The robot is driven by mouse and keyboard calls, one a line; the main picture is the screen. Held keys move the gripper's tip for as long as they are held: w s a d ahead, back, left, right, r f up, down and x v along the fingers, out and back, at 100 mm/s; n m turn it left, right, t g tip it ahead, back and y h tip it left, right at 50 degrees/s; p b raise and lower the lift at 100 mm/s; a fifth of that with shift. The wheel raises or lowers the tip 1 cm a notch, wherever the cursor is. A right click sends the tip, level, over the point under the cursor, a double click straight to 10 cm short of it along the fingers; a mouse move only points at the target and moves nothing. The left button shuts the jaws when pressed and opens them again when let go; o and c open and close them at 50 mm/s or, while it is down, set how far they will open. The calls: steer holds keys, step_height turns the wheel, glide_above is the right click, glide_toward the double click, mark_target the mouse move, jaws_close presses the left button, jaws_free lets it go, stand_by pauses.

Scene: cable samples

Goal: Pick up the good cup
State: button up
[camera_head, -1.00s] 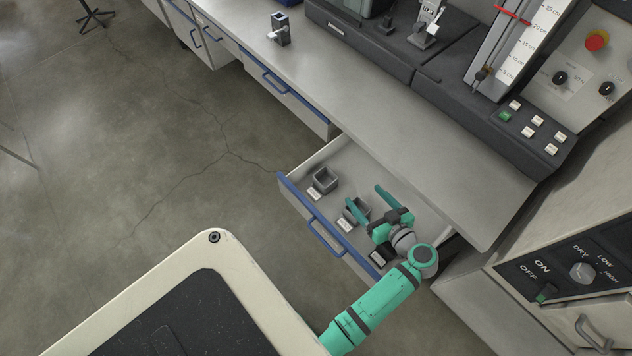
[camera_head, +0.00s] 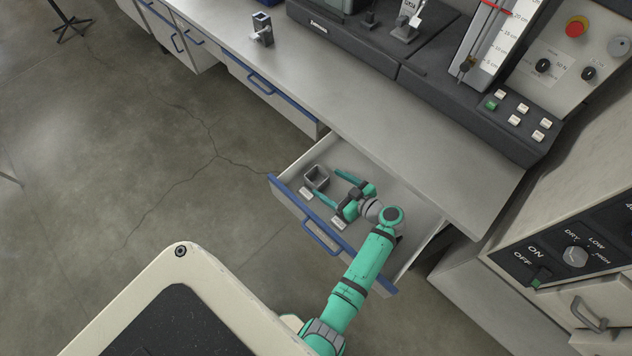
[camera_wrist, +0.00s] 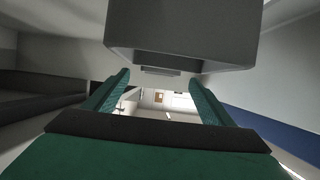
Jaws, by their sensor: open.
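A grey square open cup (camera_head: 316,178) stands in the open drawer, near its left end, with a small white label (camera_head: 306,194) in front. The label is too small to read, so I cannot tell whether it marks the good cup. My gripper (camera_head: 328,184) is open inside the drawer, its green fingers pointing toward this cup, one on the far side and one on the near side. In the wrist view a grey cup (camera_wrist: 185,28) looms large just beyond the fingertips (camera_wrist: 160,80). The drawer's middle and right cups are hidden by my gripper and arm.
The drawer (camera_head: 290,205) has a blue front edge and handle. A second white label (camera_head: 337,223) lies near its front. The bench top (camera_head: 400,130) overhangs behind the drawer. A small grey holder (camera_head: 262,30) stands on the bench. A control panel (camera_head: 575,255) is at right.

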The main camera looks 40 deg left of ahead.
glide_above(322, 179)
steer(key=s+d, duration=0.2)
steer(key=s, duration=0.1)
steer(key=shift+w+f, duration=0.25)
steer(key=shift+f, duration=0.6)
jaws_close()
